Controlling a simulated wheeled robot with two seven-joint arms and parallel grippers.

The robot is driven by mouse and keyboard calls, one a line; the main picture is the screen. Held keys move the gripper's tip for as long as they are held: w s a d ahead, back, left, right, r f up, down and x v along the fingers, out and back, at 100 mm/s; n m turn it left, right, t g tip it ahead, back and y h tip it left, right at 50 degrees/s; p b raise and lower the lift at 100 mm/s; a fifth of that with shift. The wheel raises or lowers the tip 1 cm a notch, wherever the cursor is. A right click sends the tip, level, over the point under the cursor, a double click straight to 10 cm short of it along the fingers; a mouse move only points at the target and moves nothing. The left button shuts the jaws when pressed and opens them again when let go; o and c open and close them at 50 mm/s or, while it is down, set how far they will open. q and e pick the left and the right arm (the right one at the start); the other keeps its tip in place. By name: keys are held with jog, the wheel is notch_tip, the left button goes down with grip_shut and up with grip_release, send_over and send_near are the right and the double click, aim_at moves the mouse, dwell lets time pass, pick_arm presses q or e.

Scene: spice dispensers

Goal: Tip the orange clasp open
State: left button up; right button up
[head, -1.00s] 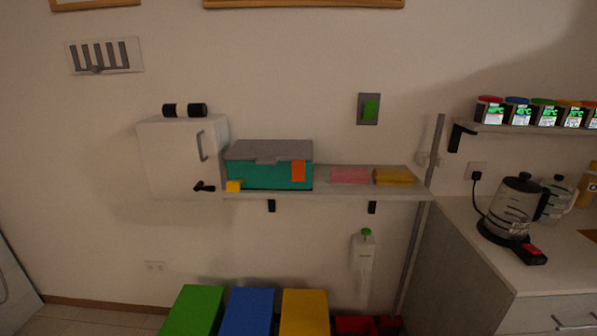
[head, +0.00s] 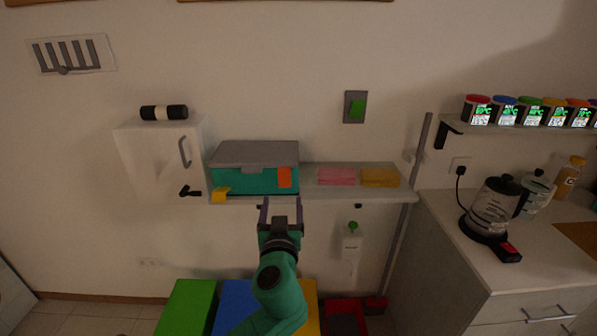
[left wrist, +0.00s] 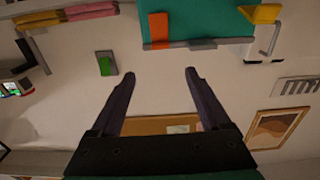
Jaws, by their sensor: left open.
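The orange clasp (head: 285,177) is a flat upright piece on the right part of the front of a teal box (head: 240,181) with a grey lid (head: 258,153). The box stands on the wall shelf, its lid down. The orange clasp also shows in the left wrist view (left wrist: 159,30), where the scene is upside down. My left gripper (head: 280,208) is open and empty, just below and in front of the clasp, apart from it. In the left wrist view its fingers (left wrist: 160,76) point toward the clasp with a gap between. My right gripper is out of view.
A white cabinet (head: 150,158) stands left of the box. Pink (head: 337,176) and yellow (head: 380,177) stacks lie on the shelf (head: 355,195) to the right. Coloured bins (head: 188,305) are below.

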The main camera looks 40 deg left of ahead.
aim_at(284, 174)
pick_arm(q)
jog(key=p+x, duration=0.4)
jog(key=x, duration=0.9)
jog(key=shift+a, duration=0.25)
jog(key=shift+w+a+f, duration=0.1)
jog(key=shift+w+a, duration=0.1)
jog(key=shift+w, duration=0.15)
grip_shut()
jog(key=shift+f, duration=0.1)
